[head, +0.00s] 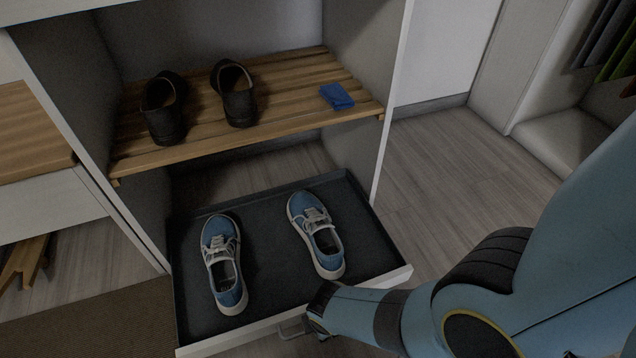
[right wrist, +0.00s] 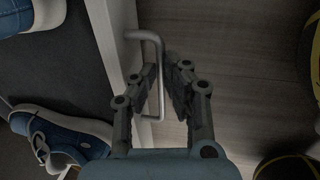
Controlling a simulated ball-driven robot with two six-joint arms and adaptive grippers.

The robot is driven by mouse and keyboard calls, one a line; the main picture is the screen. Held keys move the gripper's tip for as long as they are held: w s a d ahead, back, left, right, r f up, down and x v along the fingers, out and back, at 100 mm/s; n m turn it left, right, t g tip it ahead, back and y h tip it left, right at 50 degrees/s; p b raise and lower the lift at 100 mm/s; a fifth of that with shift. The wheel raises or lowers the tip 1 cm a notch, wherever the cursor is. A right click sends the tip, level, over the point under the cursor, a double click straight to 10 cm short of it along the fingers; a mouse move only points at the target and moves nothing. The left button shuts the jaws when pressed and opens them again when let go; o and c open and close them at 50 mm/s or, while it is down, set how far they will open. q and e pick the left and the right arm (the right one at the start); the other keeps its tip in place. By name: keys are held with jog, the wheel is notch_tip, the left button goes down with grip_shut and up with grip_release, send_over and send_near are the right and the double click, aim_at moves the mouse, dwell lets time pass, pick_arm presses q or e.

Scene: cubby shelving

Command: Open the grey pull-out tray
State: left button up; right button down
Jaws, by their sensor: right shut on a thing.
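The grey pull-out tray (head: 268,245) is out from the bottom of the white cubby unit, with its white front panel (head: 392,279) toward me. A pair of blue-and-white sneakers (head: 219,262) (head: 315,235) lies in it. A metal bar handle (head: 291,329) is on the front panel; it also shows in the right wrist view (right wrist: 159,50). My right gripper (head: 312,312) is at this handle, its fingers (right wrist: 161,85) on either side of the bar and shut on it. Part of the handle is hidden by the gripper in the head view. My left gripper is out of view.
A slatted wooden shelf (head: 285,105) above the tray holds a pair of black shoes (head: 163,108) (head: 234,93) and a blue folded item (head: 337,96). A brown mat (head: 95,322) lies at lower left. Wooden floor (head: 450,150) is clear to the right of the unit.

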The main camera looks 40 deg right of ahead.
jog(key=shift+s, duration=0.2)
jog(key=c, duration=1.7)
grip_release()
jog(key=shift+s+a+r, duration=0.1)
jog(key=shift+s+r, duration=0.1)
jog(key=shift+r, duration=1)
jog(key=shift+s+a+r, duration=0.1)
jog(key=shift+s+r, duration=0.15)
jog(key=shift+r, duration=1)
jog(key=shift+s+a+r, duration=0.1)
jog(key=shift+s+r, duration=0.1)
jog(key=shift+r, duration=1)
